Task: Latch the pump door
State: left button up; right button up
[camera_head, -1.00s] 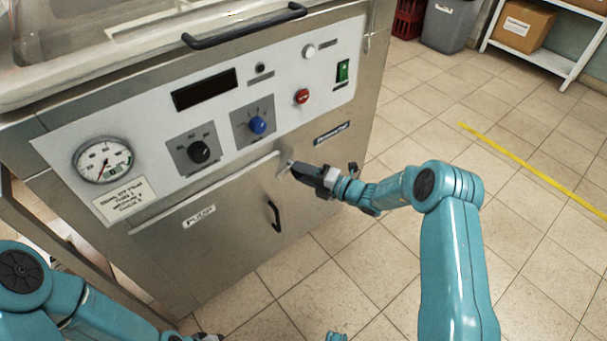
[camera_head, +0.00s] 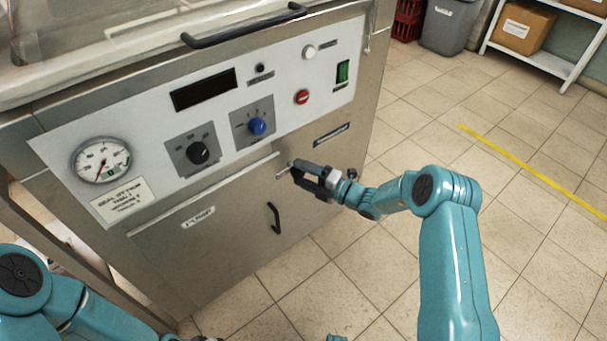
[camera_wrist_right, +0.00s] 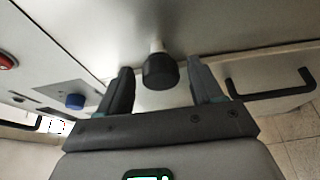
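The steel pump door (camera_head: 235,235) has a "PUMP" label and a black bar handle (camera_head: 274,217). It looks closed or nearly so; I cannot tell which. A latch (camera_head: 282,173) shows as a small pale metal piece near the door's upper right corner. In the right wrist view, a black knob (camera_wrist_right: 160,71) on a pale stem lies between my fingers, with gaps on both sides. My right gripper (camera_head: 299,171) is open at this latch; it also shows in the right wrist view (camera_wrist_right: 160,82). My left arm is at lower left, with only a dark sliver at the bottom edge.
Above the door is a control panel with a gauge (camera_head: 101,160), a black dial (camera_head: 198,153), a blue dial (camera_head: 257,126) and a red button (camera_head: 302,97). A grey bin (camera_head: 449,25) and a white shelf (camera_head: 535,55) stand far behind. The tiled floor at right is clear.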

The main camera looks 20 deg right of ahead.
jog(key=p+v, duration=0.2)
jog(key=v, duration=1.4)
jog(key=shift+d, duration=0.15)
jog(key=shift+s, duration=0.1)
